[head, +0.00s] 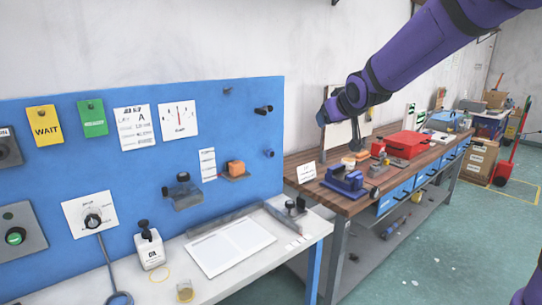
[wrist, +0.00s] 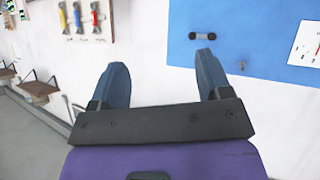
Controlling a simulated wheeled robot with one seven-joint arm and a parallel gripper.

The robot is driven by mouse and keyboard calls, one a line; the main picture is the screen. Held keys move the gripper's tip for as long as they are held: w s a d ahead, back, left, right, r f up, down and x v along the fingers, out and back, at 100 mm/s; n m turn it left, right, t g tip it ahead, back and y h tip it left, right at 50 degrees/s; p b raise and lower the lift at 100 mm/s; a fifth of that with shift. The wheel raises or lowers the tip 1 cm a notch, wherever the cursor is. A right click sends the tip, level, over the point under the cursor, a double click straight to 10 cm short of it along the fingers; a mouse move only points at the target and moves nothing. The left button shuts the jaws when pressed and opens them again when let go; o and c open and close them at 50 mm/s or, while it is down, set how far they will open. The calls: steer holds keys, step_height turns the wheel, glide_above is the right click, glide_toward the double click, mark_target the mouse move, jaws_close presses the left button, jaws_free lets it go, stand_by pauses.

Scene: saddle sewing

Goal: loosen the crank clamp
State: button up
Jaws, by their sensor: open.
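A blue vise-like clamp (head: 345,182) sits on the wooden bench at the right in the head view, with a dark round part at its right end. It is the likeliest crank clamp, but its crank is too small to make out surely. It is not in the wrist view. My gripper (head: 323,116) is raised above and behind the blue clamp in the picture, apart from it. In the wrist view my gripper (wrist: 161,60) has its two blue fingers wide apart, with only white wall between them. It is open and empty.
A blue panel (head: 240,115) with cards, knobs and a small dark knobbed fixture (head: 182,190) stands at left, behind a white table (head: 270,262). A red box (head: 406,145) shares the wooden bench (head: 345,205). Tools (wrist: 80,18) hang on the wall.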

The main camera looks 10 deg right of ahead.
mark_target(272, 154)
steer(key=w+a+f+n+t+y, duration=0.1)
steer(key=w+f+t, duration=0.1)
steer(key=w+f, duration=0.5)
steer(key=w+a+f+n+t+y, duration=0.1)
steer(key=w+f+n+y, duration=0.1)
steer(key=w, duration=0.8)
steer(key=w+a+f+n+t+y, duration=0.1)
steer(key=w+a+f+n+y, duration=0.2)
steer(key=f, duration=0.4)
steer(key=w+f+y, duration=0.2)
steer(key=w+f, duration=0.3)
steer(key=f, duration=0.2)
steer(key=x, duration=1)
steer(key=shift+w+a, duration=0.2)
steer(key=shift+w, duration=0.1)
steer(key=c, duration=0.9)
